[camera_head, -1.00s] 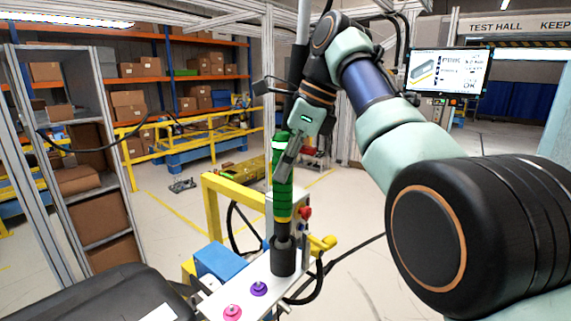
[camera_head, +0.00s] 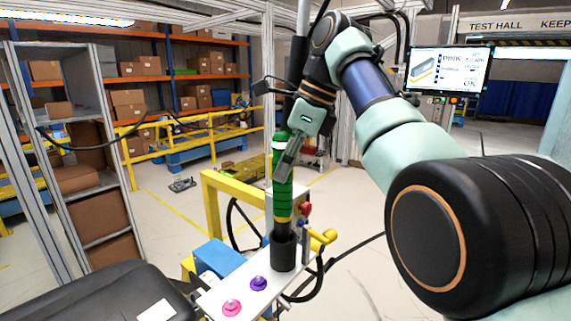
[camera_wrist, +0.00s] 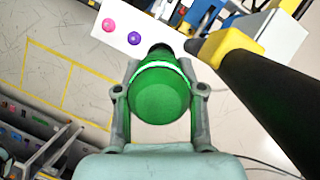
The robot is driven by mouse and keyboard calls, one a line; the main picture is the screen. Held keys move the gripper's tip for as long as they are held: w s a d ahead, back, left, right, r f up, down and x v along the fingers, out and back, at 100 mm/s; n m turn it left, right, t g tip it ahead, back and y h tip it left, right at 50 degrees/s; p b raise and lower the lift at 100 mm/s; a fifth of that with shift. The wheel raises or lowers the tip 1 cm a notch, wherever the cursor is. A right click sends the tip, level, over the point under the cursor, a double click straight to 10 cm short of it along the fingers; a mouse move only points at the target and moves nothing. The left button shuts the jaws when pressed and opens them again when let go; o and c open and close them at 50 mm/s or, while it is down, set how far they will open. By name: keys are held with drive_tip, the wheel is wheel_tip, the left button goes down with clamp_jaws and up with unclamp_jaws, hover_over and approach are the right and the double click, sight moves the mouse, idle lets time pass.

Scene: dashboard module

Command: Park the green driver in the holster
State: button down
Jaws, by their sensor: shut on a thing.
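The green driver (camera_head: 283,200) stands upright in the head view, with a yellow band and a black lower end. My gripper (camera_head: 286,158) is shut on its upper part. The driver's lower end is inside the mouth of the black holster (camera_head: 284,254), so its tip is hidden. In the wrist view the driver's round green top (camera_wrist: 160,98) sits between the two fingers of my gripper (camera_wrist: 159,72). The holster is mostly hidden behind the driver there.
The holster stands on a white plate (camera_head: 215,298) with a pink knob (camera_head: 232,307) and a purple knob (camera_head: 258,283). A yellow frame (camera_head: 210,205), a red knob (camera_head: 305,209) and a yellow lever (camera_head: 324,237) are close by. A monitor (camera_head: 447,70) hangs at the right.

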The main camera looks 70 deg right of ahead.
drive_tip(key=shift+f+b, duration=0.55)
drive_tip(key=shift+b, duration=0.05)
idle(0.3)
drive_tip(key=c, duration=0.6)
unclamp_jaws()
wheel_tip(320, 180, up, 13)
drive_tip(key=p, duration=1.3)
drive_tip(key=shift+r, duration=0.1)
